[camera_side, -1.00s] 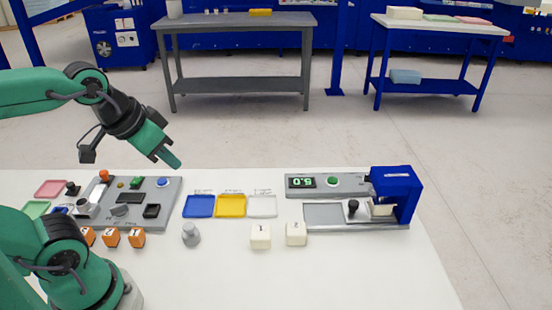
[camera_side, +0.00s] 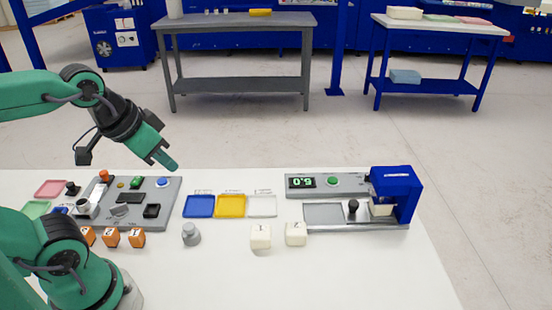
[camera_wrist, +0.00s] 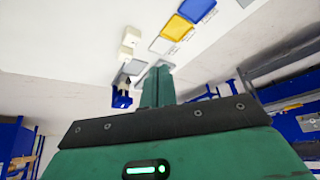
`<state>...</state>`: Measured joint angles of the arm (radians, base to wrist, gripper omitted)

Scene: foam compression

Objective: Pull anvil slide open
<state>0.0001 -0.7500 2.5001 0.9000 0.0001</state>
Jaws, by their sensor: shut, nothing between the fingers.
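The blue press (camera_side: 396,190) stands at the right end of the white table. The anvil slide (camera_side: 368,217) with its black knob (camera_side: 353,206) lies on the grey press base (camera_side: 322,213), and the slide's right part is under the blue head. My gripper (camera_side: 168,163) is shut and empty, high above the grey panel at the left, well apart from the slide. In the wrist view my shut fingers (camera_wrist: 157,85) point toward the table, and the blue press (camera_wrist: 121,99) shows small to their left; the slide is too small to make out there.
Two cream foam cubes (camera_side: 260,236) (camera_side: 296,234) stand in front of the press. Blue (camera_side: 199,206), yellow (camera_side: 231,206) and white (camera_side: 262,206) trays lie mid-table. A grey weight (camera_side: 191,235) and several orange blocks (camera_side: 111,238) stand at left. The front right table is clear.

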